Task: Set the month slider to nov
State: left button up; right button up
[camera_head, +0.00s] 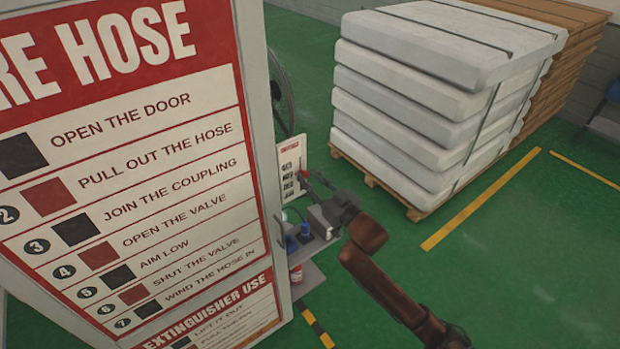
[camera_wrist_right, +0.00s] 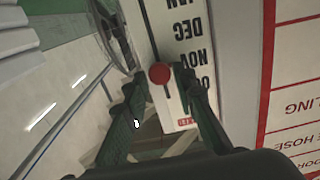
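The month board (camera_head: 290,160) is a small white panel beside the large sign in the head view. In the right wrist view the board (camera_wrist_right: 170,20) appears upside down, with DEC, NOV and part of OCT readable. The slider's round red knob (camera_wrist_right: 160,73) stands beside the lettering, roughly level with NOV; its exact setting is hard to tell because it sticks out. My right gripper (camera_wrist_right: 160,82) is open, with one finger on each side of the knob and visible gaps. It also shows at the board in the head view (camera_head: 312,178). My left gripper is out of view.
The large red-and-white fire hose sign (camera_head: 130,150) fills the left. A grey shelf (camera_head: 310,278) with small items is below the board. A strapped stack of white mattresses (camera_head: 430,90) stands on a pallet to the right. Green floor is clear at lower right.

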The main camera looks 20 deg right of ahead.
jog(key=shift+o, duration=1.2)
jog(key=v, duration=1.2)
